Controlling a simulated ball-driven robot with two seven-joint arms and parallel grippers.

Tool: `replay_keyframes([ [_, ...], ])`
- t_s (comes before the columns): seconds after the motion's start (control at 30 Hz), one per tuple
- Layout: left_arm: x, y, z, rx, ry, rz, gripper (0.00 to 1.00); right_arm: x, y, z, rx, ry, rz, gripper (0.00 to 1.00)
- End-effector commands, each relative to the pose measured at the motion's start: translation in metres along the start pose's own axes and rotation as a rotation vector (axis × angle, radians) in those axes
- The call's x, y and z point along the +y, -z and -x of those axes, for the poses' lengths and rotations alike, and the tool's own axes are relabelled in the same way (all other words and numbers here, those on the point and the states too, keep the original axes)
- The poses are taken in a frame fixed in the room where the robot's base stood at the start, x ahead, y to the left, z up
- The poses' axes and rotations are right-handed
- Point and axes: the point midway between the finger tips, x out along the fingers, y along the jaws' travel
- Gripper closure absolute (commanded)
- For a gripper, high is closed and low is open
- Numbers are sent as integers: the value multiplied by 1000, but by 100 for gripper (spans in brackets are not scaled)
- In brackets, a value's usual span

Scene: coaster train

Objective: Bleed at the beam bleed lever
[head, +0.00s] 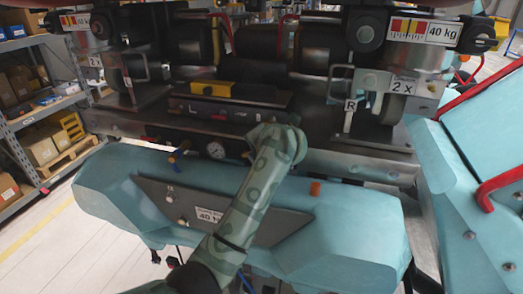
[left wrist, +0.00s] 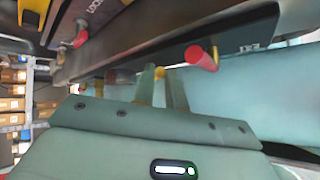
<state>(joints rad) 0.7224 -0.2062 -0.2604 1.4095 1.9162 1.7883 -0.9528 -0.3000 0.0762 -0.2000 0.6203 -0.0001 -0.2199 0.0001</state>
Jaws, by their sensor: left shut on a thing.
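My left gripper (left wrist: 161,88) is at the front of the machine, and its two fingers are close together. A small yellow piece (left wrist: 160,72) shows at the fingertips, and I take it for the beam bleed lever; most of it is hidden by the fingers. In the head view my left arm comes up from the bottom over the teal beam (head: 120,200), and its wrist hides the fingers and what they hold. My right gripper is not in view.
A red knob (left wrist: 203,57) sticks out to the right of my fingers. An orange peg (head: 315,188) stands on the beam. Shelves (head: 40,110) with boxes stand at left.

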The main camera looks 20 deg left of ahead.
Motion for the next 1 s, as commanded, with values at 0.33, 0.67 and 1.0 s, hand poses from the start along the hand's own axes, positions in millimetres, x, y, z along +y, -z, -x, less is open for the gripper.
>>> replay_keyframes([
  [0.33, 20, 4, 1, -62, 238, 222, 100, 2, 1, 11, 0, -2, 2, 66],
  [0.67, 35, 13, -4, -121, 462, 428, 100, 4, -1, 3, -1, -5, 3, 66],
  [1.0, 46, 22, -10, -171, 648, 599, 100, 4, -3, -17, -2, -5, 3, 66],
])
